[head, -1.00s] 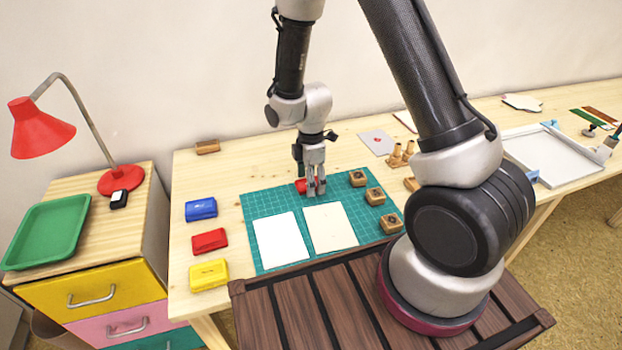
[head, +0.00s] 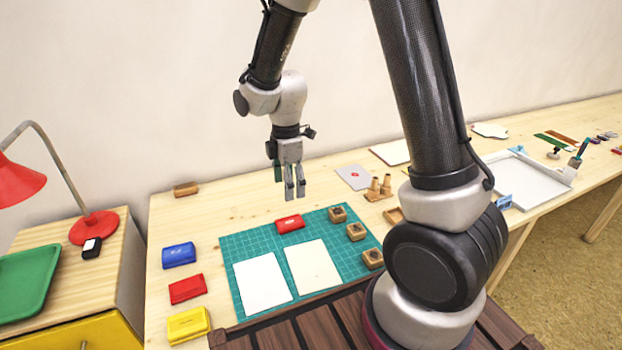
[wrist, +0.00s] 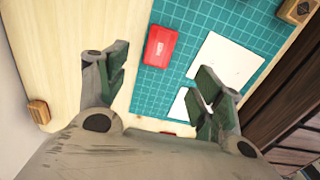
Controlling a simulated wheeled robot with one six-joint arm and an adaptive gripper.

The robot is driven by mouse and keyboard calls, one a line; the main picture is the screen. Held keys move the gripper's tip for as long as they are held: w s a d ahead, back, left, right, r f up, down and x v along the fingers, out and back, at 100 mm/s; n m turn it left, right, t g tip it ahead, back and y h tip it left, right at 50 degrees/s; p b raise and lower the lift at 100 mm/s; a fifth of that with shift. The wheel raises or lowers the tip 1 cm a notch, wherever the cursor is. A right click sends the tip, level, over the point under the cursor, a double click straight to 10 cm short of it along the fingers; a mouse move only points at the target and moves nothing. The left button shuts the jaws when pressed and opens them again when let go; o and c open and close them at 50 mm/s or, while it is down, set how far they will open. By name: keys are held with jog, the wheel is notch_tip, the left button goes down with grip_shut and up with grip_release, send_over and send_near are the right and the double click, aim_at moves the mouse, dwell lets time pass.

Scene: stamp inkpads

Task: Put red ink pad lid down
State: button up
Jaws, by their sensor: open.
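A red lid (head: 289,224) lies on the top edge of the green cutting mat (head: 236,262). It also shows in the wrist view (wrist: 160,46), flat on the mat with a small pale mark on it. The red ink pad (head: 187,288) sits on the table left of the mat, between the blue and yellow pads. A small part of a red thing shows at the bottom of the wrist view, mostly hidden by my gripper. My gripper (head: 294,190) is open and empty, in the air above the table behind the red lid, apart from it.
The blue pad (head: 179,255) and yellow pad (head: 188,324) stand left of the mat. White paper (head: 262,282) and cream paper (head: 313,267) lie on the mat. Wooden stamps (head: 356,231) line its right side. A wooden block (head: 186,189) lies at the back left.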

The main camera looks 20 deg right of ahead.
jog(key=s+d+r+m+t, duration=0.1)
jog(key=s+d+r+m, duration=0.3)
jog(key=r, duration=0.4)
jog(key=s+d+r+m+t, duration=0.1)
jog(key=s+d+r+m, duration=0.35)
jog(key=r, duration=0.25)
jog(key=s+d+r+m+t, duration=0.1)
jog(key=s+d+r+m, duration=0.2)
jog(key=s, duration=0.3)
jog(key=s+d+r+m+t, duration=0.1)
jog(key=s+d+r+m, duration=0.2)
jog(key=s+m, duration=0.3)
jog(key=shift+s+r, duration=0.3)
